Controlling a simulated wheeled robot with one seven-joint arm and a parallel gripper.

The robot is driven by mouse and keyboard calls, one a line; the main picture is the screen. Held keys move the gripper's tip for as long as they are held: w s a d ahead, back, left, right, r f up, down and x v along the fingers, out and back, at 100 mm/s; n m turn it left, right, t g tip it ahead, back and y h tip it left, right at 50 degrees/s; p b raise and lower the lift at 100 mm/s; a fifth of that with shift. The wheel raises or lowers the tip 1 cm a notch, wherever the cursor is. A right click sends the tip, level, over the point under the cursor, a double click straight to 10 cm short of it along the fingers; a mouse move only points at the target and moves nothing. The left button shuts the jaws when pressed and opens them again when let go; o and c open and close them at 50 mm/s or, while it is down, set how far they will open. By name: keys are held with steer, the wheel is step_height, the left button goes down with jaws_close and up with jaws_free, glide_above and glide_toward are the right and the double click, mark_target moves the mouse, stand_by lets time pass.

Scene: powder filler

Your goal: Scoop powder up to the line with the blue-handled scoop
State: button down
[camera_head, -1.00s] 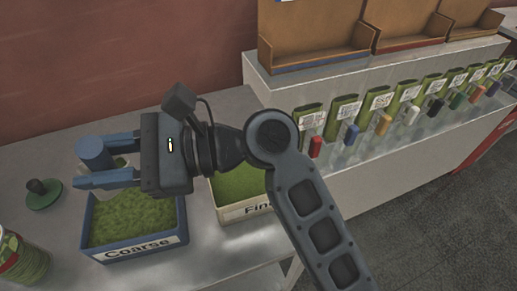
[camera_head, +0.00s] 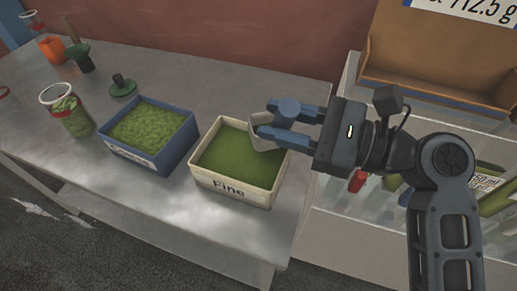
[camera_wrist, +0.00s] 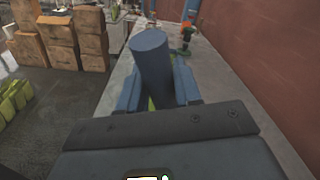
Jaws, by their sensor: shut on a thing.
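My gripper (camera_head: 268,118) is shut on the blue handle of the scoop (camera_head: 289,110). The handle stands up between the fingers and also shows in the wrist view (camera_wrist: 152,60). The scoop's pale grey bowl hangs below the fingers, at the back right corner of the cream "Fine" box (camera_head: 235,194). I cannot tell whether the bowl touches the powder or holds any. Smooth green powder (camera_head: 228,155) lies in that box. The blue "Coarse" box (camera_head: 150,162), with lumpier green powder (camera_head: 147,126), stands to its left.
A clear jar (camera_head: 67,113) with green on it stands left of the boxes. A dark green knobbed piece (camera_head: 122,86) lies behind it. An orange item (camera_head: 51,49) stands farther back. A white shelf unit (camera_head: 330,215) with a brown bin (camera_head: 430,60) is at right. The front tabletop is clear.

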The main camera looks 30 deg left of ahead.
steer(key=shift+s+a+r+n+h, duration=0.25)
steer(key=shift+s+a+n+h, duration=0.15)
steer(key=shift+n+h, duration=0.15)
steer(key=s+a+n+t+h+b, duration=0.1)
steer(key=b, duration=0.1)
steer(key=s+a+f+t+h+b, duration=0.1)
steer(key=h, duration=0.1)
steer(key=shift+s+f+n+b, duration=0.1)
steer(key=shift+s+n+b, duration=0.05)
steer(key=shift+n+b, duration=0.2)
steer(key=shift+f, duration=0.1)
